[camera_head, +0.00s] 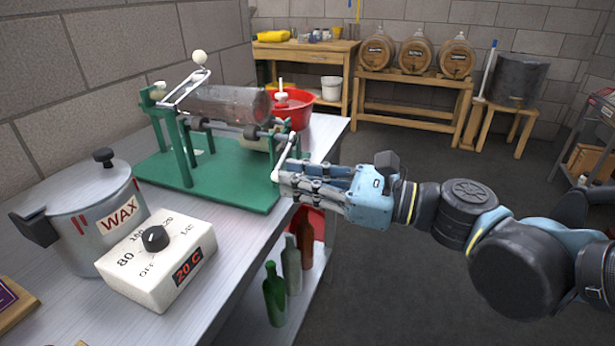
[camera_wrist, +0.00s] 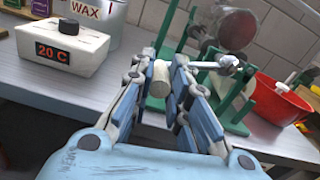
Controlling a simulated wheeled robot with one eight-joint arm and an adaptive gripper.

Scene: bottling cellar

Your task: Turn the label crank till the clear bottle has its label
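The green labelling stand (camera_head: 175,168) is on the metal bench, with the clear bottle (camera_head: 228,103) lying across its rollers. No label can be made out on the bottle, which also shows partly in the wrist view (camera_wrist: 236,32). The label crank (camera_head: 285,152) hangs at the stand's near right side. Its metal arm (camera_wrist: 208,65) reaches left to a pale handle (camera_wrist: 161,80) in the wrist view. My gripper (camera_head: 284,181) has its fingers on both sides of this handle and looks shut on it. In the head view the fingers hide most of the handle.
A wax pot (camera_head: 88,215) and a white temperature box (camera_head: 158,262) reading 20 C stand at the bench's left. A red bowl (camera_head: 297,112) is behind the stand. Several bottles stand on the shelf below. Open floor lies to the right, with barrels (camera_head: 415,55) at the back.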

